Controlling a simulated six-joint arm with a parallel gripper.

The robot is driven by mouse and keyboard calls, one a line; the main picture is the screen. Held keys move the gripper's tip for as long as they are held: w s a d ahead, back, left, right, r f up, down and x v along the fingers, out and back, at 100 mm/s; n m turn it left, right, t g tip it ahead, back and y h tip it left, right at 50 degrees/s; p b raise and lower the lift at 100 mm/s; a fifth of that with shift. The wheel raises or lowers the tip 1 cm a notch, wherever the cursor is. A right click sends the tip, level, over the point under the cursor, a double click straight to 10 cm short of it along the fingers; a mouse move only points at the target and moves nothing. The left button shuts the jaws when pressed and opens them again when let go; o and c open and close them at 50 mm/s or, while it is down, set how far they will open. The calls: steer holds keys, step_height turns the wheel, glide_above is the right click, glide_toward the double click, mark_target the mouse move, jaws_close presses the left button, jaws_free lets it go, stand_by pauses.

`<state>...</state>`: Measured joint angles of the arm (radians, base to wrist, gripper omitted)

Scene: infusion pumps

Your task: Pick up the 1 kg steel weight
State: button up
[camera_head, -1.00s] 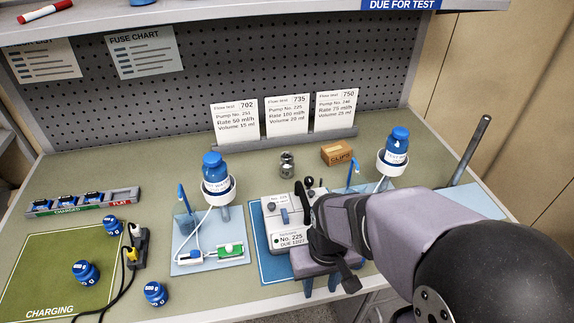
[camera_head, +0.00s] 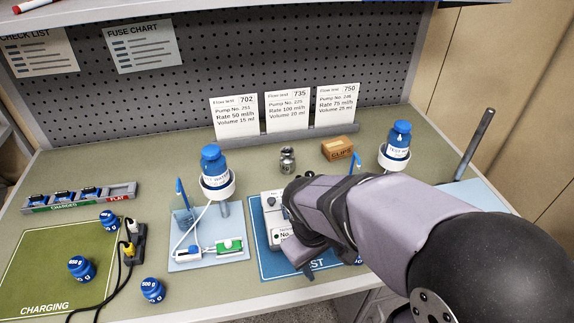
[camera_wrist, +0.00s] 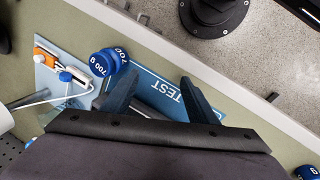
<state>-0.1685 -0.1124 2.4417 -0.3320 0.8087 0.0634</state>
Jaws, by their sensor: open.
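The steel weight (camera_head: 287,160), a small shiny metal cylinder with a knob, stands upright on the bench in the head view, in front of the card holder. Its marking is too small to read. It does not show in the wrist view. My gripper is low over the blue test mat (camera_head: 290,266), nearer the front edge than the weight. In the wrist view my gripper (camera_wrist: 158,88) is open with nothing between its fingers. In the head view its fingers are mostly hidden by my own wrist.
A pump (camera_head: 276,215) stands on the mat, partly behind my arm. A brown clips box (camera_head: 338,149) sits right of the weight. Bottles on stands (camera_head: 215,168) (camera_head: 397,148) rise on both sides. Blue gram weights (camera_head: 82,268) lie at left. A blue 700 g weight (camera_wrist: 105,62) shows near one finger.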

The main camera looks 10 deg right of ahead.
steer(key=w+d+r+n+t+h, duration=0.2)
steer(key=w+d+r, duration=0.3)
steer(key=w+d, duration=0.1)
step_height(320, 180, up, 5)
steer(key=n+t+h+b, duration=0.3)
steer(key=n+t, duration=0.6)
steer(key=n, duration=1.5)
glide_above(285, 153)
steer(key=s, duration=0.2)
steer(key=f, duration=0.2)
steer(key=w+f, duration=0.1)
steer(key=f, duration=0.5)
steer(key=shift+w+a+p, duration=0.15)
steer(key=shift+a+p, duration=0.05)
steer(key=shift+p, duration=0.15)
steer(key=shift+w+d+f, duration=0.1)
steer(key=shift+w+d, duration=0.1)
steer(key=shift+w, duration=0.05)
steer(key=shift+p+x, duration=0.85)
steer(key=shift+x, duration=2.05)
steer(key=shift+a+f, duration=0.1)
